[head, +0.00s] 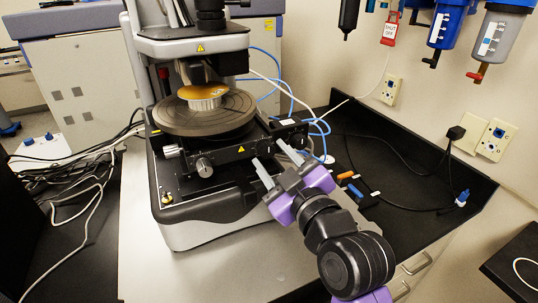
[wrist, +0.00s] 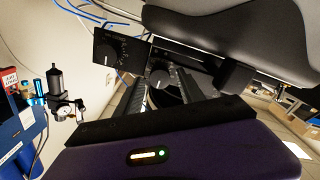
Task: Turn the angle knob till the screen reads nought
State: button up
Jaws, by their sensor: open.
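The profiler (head: 200,228) stands on the bench with a round dark stage (head: 180,125) and a gold disc (head: 203,91) on top. Two silver knobs, one at the front (head: 204,167) and one at its left (head: 172,151), sit below the stage. A black box (head: 291,133) is at the right end of the front bar. My gripper (head: 269,154) is open at the bar's right part. In the wrist view, a dark round knob (wrist: 160,78) shows between the open fingers, apart from both. Which knob sets the angle is unclear. No readable screen shows.
Blue tubes (head: 318,127) and cables run behind the box. Orange and blue small parts (head: 352,184) lie right of my gripper. Filters (head: 448,25) and a red tag (head: 389,30) hang on the wall. The black bench at right is mostly clear.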

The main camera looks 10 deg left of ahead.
jog(key=shift+w+a, duration=0.3)
jog(key=shift+w, duration=0.15)
dwell(0.3)
grip_shut()
